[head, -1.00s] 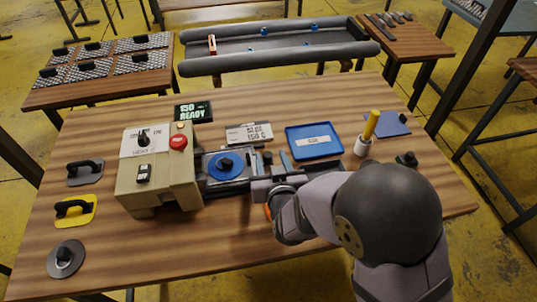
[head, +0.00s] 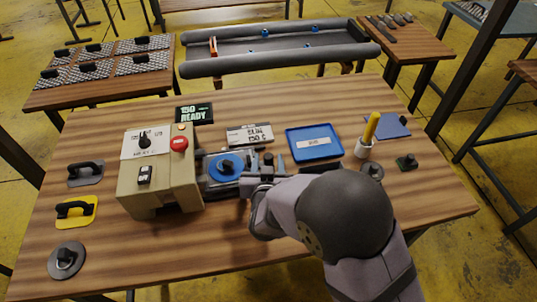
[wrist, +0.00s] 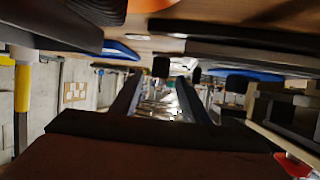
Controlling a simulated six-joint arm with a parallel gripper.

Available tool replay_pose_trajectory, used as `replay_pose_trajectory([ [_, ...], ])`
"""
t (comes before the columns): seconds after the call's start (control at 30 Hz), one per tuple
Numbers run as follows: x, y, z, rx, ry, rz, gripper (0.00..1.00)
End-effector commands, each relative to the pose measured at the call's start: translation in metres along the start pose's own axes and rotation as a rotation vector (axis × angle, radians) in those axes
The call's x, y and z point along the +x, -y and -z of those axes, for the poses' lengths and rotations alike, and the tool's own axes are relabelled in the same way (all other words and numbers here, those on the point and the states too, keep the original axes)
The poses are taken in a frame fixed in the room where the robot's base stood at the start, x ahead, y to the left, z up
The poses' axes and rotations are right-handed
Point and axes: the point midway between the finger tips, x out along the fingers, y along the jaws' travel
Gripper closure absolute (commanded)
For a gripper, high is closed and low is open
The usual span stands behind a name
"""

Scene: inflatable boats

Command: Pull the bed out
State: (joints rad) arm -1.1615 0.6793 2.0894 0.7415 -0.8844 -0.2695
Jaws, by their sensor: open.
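The beige machine (head: 160,172) stands on the left of the table, with a red button and dials. Its bed (head: 212,188) is a low dark plate at the machine's right side. A blue disc (head: 226,162) with a dark knob lies on the bed. My gripper (head: 245,182) is at the bed's right end, pointing left toward the machine. In the wrist view its two dark fingers (wrist: 159,85) are apart, with nothing clear between them. Whether they touch the bed cannot be told. My arm hides part of the area to the right of the bed.
A blue tray (head: 315,154), a white cup with a yellow stick (head: 366,147) and a grey round part (head: 372,171) lie right of the bed. Handled tools (head: 76,210) line the left edge. The front table is clear.

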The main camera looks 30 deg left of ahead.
Motion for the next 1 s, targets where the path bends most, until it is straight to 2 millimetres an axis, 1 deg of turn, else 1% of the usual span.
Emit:
replay_pose_trajectory([
  [0.03,0.007,-0.001,0.0,0.001,0.001,-0.003,0.58],
  [0.1,0.015,-0.001,0.0,0.0,0.001,-0.001,0.58],
  [0.3,0.03,-0.001,0.0,0.001,0.0,-0.001,0.58],
  [0.63,0.033,0.0,0.0,0.0,0.0,0.0,0.58],
  [0.67,0.033,0.0,0.0,0.0,0.0,0.0,0.61],
  [0.7,0.033,0.0,0.0,0.0,0.0,0.0,0.7],
  [0.77,0.033,0.0,0.0,0.0,0.0,0.0,0.85],
  [0.8,0.033,0.0,0.0,0.0,0.0,0.0,0.94],
  [0.83,0.033,0.0,0.0,0.0,0.0,0.0,1.0],
  [0.93,0.033,0.0,0.0,0.0,0.0,0.0,1.0],
  [1.0,0.034,-0.004,0.0,0.0,0.0,-0.001,1.0],
])
